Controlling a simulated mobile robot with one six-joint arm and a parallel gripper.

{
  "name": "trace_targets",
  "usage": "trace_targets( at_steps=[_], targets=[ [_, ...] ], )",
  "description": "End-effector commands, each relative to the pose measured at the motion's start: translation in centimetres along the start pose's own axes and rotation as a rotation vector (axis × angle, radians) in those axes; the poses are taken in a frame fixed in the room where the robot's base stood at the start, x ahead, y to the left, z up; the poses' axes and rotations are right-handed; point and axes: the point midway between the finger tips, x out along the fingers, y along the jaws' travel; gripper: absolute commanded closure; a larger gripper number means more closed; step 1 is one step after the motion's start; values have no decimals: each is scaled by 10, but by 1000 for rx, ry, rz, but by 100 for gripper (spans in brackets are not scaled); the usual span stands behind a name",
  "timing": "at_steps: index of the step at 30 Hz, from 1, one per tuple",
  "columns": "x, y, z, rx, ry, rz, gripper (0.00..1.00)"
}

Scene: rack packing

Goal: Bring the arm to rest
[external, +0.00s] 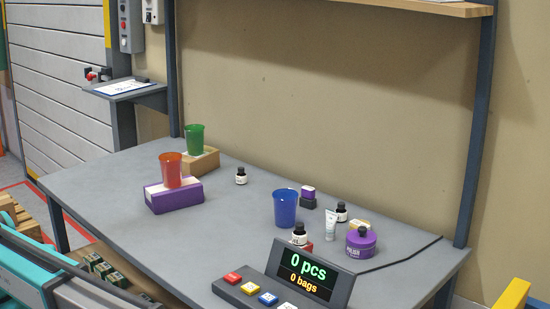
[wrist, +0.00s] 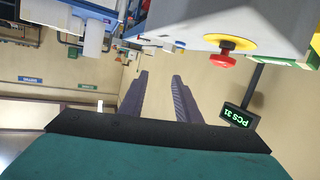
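My gripper (wrist: 161,76) shows in the wrist view with its two dark ridged fingers apart and nothing between them. The wrist view looks out over a room and appears turned over, with the display text upside down. The gripper is not visible in the external view, so its place relative to the table cannot be told there.
The grey table (external: 105,198) holds a red cup (external: 171,172) on a purple box (external: 174,196), a green cup (external: 195,140) on a tan box, a blue cup (external: 286,210), small bottles and a counter display (external: 312,275). A red button (wrist: 223,60) shows in the wrist view.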

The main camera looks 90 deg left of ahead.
Motion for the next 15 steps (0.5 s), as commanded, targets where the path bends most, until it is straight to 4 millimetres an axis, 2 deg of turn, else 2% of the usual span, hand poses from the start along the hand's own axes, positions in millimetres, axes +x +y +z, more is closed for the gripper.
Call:
trace_targets(
  at_steps=[1,3,5,7,11,15],
  targets=[
    [-2,27,14,105,14,30,70],
    [-5,54,30,251,35,63,70],
    [-8,74,48,372,46,86,70],
    [-13,88,75,507,47,105,70],
    [-18,87,127,693,17,115,70],
    [-24,61,182,816,-54,104,70]
  ],
)
